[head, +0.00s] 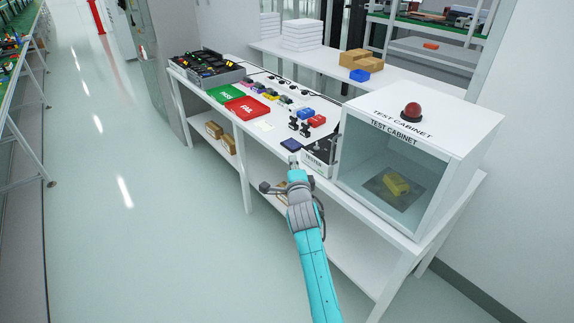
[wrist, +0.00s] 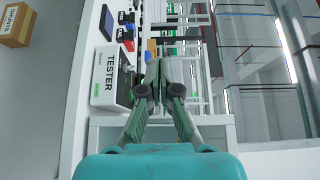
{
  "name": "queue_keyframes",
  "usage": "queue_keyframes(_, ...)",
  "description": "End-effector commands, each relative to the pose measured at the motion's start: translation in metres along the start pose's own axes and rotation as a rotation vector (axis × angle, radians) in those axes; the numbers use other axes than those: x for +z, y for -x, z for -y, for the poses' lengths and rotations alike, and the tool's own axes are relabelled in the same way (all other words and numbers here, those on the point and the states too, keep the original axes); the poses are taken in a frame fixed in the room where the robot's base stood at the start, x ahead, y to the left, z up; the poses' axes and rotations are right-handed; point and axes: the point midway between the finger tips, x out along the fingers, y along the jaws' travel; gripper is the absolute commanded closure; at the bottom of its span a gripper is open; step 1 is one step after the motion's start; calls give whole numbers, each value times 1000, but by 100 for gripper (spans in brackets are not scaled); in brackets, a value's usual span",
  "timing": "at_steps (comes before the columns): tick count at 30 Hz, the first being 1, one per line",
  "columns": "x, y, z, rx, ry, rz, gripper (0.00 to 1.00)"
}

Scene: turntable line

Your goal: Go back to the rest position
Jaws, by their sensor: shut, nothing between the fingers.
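My gripper (head: 292,160) is at the end of my teal arm, at the front edge of the white workbench (head: 262,142), just left of the tester box. In the wrist view my gripper (wrist: 160,68) shows with its fingers together and nothing between them. The white tester box (head: 318,160) stands on the bench and also shows left of the fingers in the wrist view (wrist: 104,80). I cannot tell the exact gap between the fingertips and the bench edge.
A white test cabinet (head: 450,128) with a yellow object (head: 396,184) inside stands right of the tester. A green tray (head: 227,94) and a red tray (head: 246,107) lie farther left on the bench. The floor (head: 130,230) at left is clear.

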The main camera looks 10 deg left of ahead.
Motion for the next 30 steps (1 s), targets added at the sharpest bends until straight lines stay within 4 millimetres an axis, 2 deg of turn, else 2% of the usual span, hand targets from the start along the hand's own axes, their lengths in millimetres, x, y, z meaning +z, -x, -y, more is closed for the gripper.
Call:
queue_keyframes(3,13,5,0,1,0,2,100)
queue_keyframes(10,18,9,-2,2,2,-1,100)
queue_keyframes(14,11,22,-21,11,33,-3,100)
queue_keyframes(17,-2,45,-50,25,90,-7,100)
queue_keyframes(20,-17,77,-83,39,165,-10,100)
queue_keyframes(24,-37,126,-124,60,273,-15,100)
queue_keyframes(30,-61,202,-171,89,423,-20,100)
